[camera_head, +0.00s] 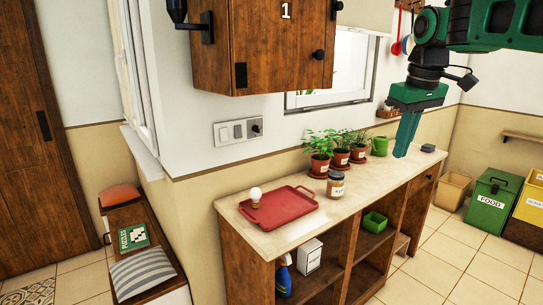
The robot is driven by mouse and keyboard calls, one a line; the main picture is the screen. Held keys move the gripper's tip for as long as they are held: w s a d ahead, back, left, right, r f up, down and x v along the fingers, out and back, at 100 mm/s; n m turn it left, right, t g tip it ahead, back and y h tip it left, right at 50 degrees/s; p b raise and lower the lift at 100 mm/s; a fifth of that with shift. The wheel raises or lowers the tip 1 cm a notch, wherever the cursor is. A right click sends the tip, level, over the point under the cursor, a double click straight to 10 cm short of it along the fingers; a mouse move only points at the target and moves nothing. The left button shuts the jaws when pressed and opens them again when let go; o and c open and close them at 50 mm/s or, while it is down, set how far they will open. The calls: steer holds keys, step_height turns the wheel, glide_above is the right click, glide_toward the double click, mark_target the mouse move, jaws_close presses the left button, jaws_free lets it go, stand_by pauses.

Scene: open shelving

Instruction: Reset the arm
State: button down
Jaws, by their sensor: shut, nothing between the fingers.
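My gripper (405,136) hangs from the green and black arm at the upper right, pointing down. Its blue-tipped fingers are together, with nothing seen between them. In the picture its tips lie over the counter's right part, near a green mug (379,145). I cannot tell the exact height above the counter (362,198). The arm's links run out of the picture at the top right.
On the counter stand a red tray (280,208), a light bulb (256,196), a jar (335,186), several potted plants (319,165) and a sponge-like block (428,148). A wooden wall cabinet (240,45) hangs above. Bins (488,200) stand at the right; tiled floor (430,275) lies open in front.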

steer(key=s+d+f+m+g, duration=0.1)
steer(key=s+d+f+m, duration=0.2)
steer(key=s+f, duration=0.4)
steer(key=s+d+f+m, duration=0.4)
steer(key=s+f, duration=0.4)
steer(key=s, duration=0.6)
steer(key=s+d+f+m+g, duration=0.1)
steer(key=s+d+f+m, duration=0.2)
steer(key=s+f, duration=0.5)
steer(key=s+m, duration=0.1)
steer(key=s, duration=0.1)
steer(key=shift+s+d+f+g, duration=0.2)
steer(key=shift+s+f+g, duration=0.05)
steer(key=shift+s+g, duration=0.05)
steer(key=shift+w+f, duration=0.2)
steer(key=shift+w, duration=0.45)
